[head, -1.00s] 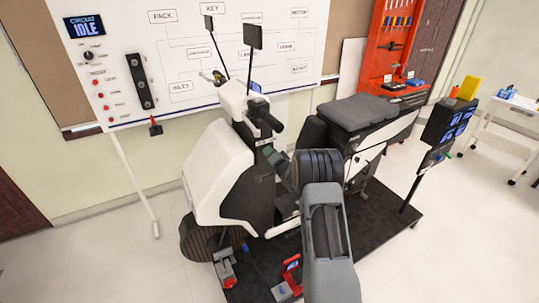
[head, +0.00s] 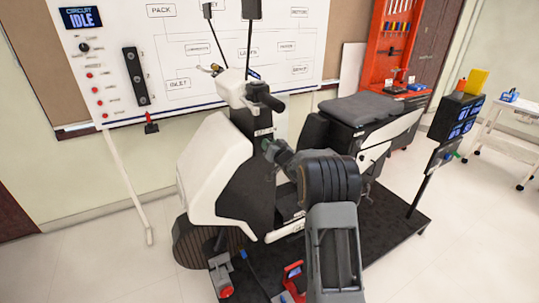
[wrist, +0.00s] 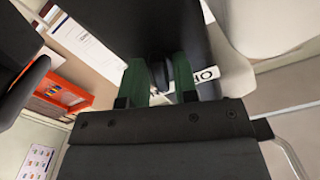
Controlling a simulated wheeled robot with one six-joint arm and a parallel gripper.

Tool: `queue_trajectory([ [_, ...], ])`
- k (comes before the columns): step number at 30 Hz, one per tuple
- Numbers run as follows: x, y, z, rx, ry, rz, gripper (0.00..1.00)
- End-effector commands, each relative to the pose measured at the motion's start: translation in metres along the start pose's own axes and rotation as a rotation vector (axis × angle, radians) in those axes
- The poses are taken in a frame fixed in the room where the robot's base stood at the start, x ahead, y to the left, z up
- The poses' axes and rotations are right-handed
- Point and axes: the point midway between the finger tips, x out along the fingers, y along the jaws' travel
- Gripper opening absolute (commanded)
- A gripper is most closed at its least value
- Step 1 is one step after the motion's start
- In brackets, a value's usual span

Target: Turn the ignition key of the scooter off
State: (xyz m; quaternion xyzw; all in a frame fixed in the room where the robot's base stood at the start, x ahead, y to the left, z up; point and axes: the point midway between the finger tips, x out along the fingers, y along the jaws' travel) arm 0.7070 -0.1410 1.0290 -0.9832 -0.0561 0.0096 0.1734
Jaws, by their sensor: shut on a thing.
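The white and black scooter (head: 218,165) stands upright on a dark platform. My gripper (head: 268,146) reaches its black inner front panel below the handlebar. In the wrist view, the green fingers of my gripper (wrist: 160,72) are shut on a small dark piece (wrist: 159,78) at the panel, seemingly the ignition key. The fingers hide most of it, and I cannot tell its turn angle. A white label with black letters (wrist: 204,76) is beside the right finger, partly covered.
A whiteboard with a screen reading CIRCUIT IDLE (head: 81,17) stands behind the scooter. The black seat (head: 358,110) is right of my arm. A post with blue screens (head: 463,122) stands at the right. Red and grey devices (head: 291,280) lie low in front.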

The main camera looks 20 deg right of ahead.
Motion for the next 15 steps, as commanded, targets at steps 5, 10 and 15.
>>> queue_trajectory([
  [5,0.0000,0.0016,0.0039,-0.137,0.002,0.000,0.04],
  [10,0.0000,0.0011,0.0026,-0.239,0.001,0.000,0.04],
  [15,0.0000,0.0009,0.0019,-0.309,0.000,0.000,0.04],
])
